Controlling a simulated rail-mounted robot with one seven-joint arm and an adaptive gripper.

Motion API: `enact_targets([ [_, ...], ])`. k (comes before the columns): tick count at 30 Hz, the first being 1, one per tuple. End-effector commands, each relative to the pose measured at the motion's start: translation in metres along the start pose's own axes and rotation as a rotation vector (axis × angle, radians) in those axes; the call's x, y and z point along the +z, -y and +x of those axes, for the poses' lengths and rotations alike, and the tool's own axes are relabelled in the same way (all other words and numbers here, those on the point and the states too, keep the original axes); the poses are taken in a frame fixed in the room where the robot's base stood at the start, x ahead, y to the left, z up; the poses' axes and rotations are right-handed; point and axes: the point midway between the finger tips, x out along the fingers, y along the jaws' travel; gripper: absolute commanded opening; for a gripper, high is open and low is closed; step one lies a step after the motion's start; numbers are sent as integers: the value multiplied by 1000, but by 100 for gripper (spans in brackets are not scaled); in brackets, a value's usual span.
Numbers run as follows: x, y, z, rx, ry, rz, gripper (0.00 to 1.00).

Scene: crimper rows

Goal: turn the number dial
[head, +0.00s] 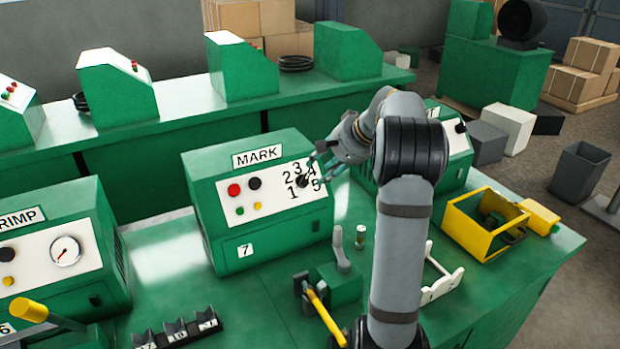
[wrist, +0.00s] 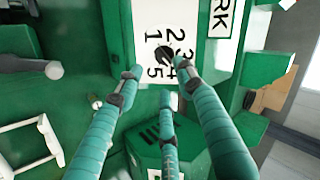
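The number dial (head: 302,181) is a small black knob on the white front panel of the green MARK machine (head: 262,146). The numerals 1 to 5 are printed around it. In the wrist view the dial (wrist: 164,70) lies just beyond my fingertips, with the numerals around it appearing rotated. My gripper (head: 325,165) is at the right side of the panel, close to the dial. In the wrist view its teal fingers (wrist: 160,82) are spread, one on either side of the dial and a third below. The gripper is open; whether any fingertip touches the dial cannot be told.
On the same panel are a red button (head: 234,190), a black button (head: 254,184) and small green and yellow ones. A lever fixture (head: 338,275) stands on the green bench in front. A yellow open box (head: 485,225) is at the right. The CRIMP machine (head: 60,250) is at the left.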

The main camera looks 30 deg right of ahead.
Motion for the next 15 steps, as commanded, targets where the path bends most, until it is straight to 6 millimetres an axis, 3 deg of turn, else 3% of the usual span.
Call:
enact_targets([
  [9, 1, 1, 58, 0, 3, 2, 38],
  [15, 0, 1, 75, 0, 1, 2, 38],
])
